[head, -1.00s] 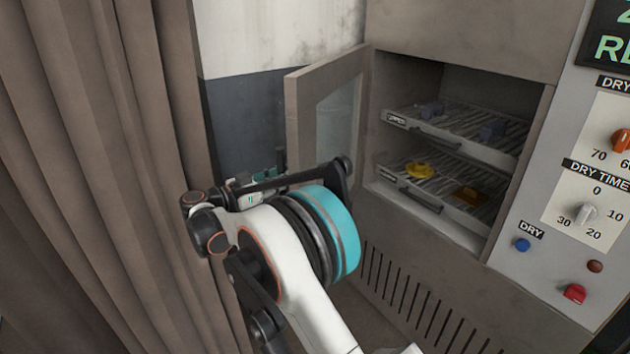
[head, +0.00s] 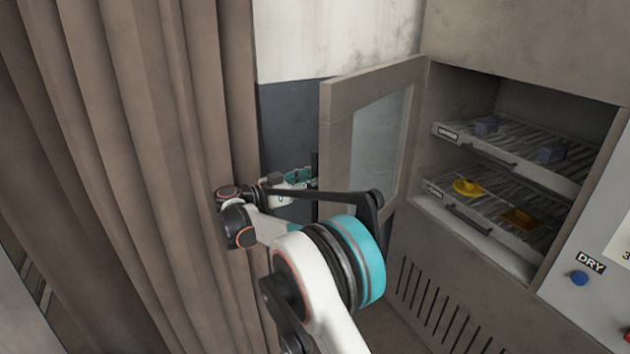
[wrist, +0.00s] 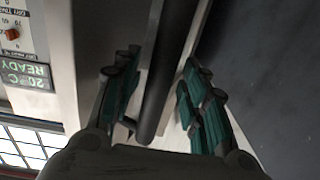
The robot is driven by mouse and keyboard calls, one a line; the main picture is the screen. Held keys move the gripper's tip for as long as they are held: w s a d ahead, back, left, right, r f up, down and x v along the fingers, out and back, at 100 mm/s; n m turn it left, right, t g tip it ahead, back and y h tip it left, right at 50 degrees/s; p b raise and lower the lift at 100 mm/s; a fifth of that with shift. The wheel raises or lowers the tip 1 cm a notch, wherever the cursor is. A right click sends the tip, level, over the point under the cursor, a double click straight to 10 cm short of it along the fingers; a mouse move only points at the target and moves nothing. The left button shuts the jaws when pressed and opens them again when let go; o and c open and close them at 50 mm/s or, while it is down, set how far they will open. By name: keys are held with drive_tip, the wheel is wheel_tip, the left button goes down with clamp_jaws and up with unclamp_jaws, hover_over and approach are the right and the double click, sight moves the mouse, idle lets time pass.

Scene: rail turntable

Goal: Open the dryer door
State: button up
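The dryer door (head: 338,120), a beige frame with a glass pane, stands open, swung out to the left of the drying chamber (head: 520,100). My gripper (head: 298,178) is at the door's free edge, partly hidden behind my arm. A dark upright handle (head: 314,168) shows beside it. In the wrist view, the green-padded fingers of my gripper (wrist: 158,68) lie on either side of the dark round handle bar (wrist: 160,90). The fingers are apart, with gaps beside the bar.
The chamber holds an upper rack (head: 510,160) with blue pieces and a lower rack (head: 490,215) with yellow and orange pieces. A brown curtain (head: 130,150) hangs close on the left. The control panel (head: 590,245) is at the right.

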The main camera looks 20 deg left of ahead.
drive_tip(key=shift+w+d, duration=0.15)
drive_tip(key=shift+d, duration=0.05)
drive_tip(key=v, duration=1.2)
drive_tip(key=shift+c, duration=0.2)
